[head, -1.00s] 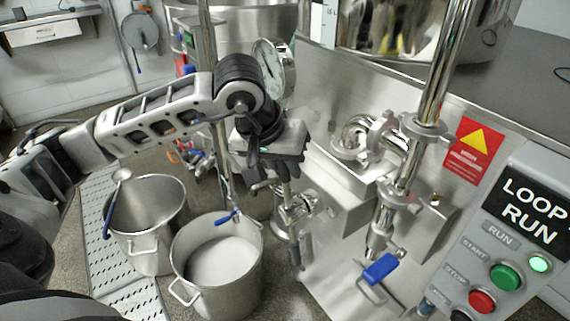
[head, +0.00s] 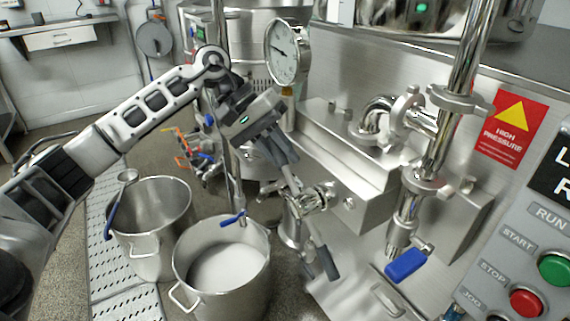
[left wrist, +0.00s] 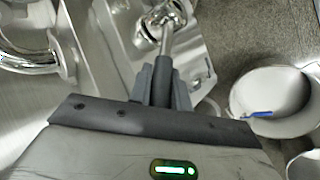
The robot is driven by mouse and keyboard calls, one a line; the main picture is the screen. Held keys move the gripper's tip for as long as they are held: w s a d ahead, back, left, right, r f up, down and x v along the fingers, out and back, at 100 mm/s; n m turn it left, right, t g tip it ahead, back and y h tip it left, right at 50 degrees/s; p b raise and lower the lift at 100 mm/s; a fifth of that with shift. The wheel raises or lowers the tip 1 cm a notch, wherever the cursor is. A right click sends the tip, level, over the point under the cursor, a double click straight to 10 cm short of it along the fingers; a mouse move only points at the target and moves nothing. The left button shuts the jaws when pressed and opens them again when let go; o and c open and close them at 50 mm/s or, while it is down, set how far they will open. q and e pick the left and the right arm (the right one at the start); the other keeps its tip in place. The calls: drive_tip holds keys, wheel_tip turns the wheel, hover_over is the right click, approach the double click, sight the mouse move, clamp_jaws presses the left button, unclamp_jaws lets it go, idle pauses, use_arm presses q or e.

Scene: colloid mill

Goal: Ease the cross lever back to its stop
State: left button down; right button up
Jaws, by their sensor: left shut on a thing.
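The cross lever (head: 310,198) is a metal hub with thin rods and dark grey grips, on the front of the steel machine. One grip (head: 328,262) hangs at the lower right and a short rod points left. My left gripper (head: 284,160) is shut on the upper grip, above and left of the hub. In the left wrist view the dark grip (left wrist: 163,82) sits between the fingers and its bright rod (left wrist: 168,42) runs up to the hub. The fingers hide part of the grip. My right gripper is not in view.
A pressure gauge (head: 287,52) stands just above my left gripper. A steel pot of white liquid (head: 222,268) and an emptier pot (head: 150,205) stand below left. A blue-handled valve (head: 406,263) and the control panel (head: 535,260) are at the right.

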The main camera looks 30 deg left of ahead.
use_arm(q)
drive_tip(key=shift+w+a+f+h+b, duration=0.25)
drive_tip(key=shift+a+f+h+b, duration=0.15)
drive_tip(key=shift+f+h+b, duration=0.5)
drive_tip(key=shift+a+n+g+b, duration=0.1)
drive_tip(key=shift+n+g+b, duration=0.2)
drive_tip(key=shift+g+b, duration=0.15)
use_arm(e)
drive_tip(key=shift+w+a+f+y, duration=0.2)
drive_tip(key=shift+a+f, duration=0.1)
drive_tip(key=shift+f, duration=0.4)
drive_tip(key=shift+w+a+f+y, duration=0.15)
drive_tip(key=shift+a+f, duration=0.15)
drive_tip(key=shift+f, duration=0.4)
use_arm(q)
drive_tip(key=c, duration=1.3)
unclamp_jaws()
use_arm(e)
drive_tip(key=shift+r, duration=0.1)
use_arm(q)
drive_tip(key=p+v, duration=0.2)
drive_tip(key=v, duration=1.4)
drive_tip(key=shift+a+f, duration=0.15)
drive_tip(key=shift+f, duration=0.15)
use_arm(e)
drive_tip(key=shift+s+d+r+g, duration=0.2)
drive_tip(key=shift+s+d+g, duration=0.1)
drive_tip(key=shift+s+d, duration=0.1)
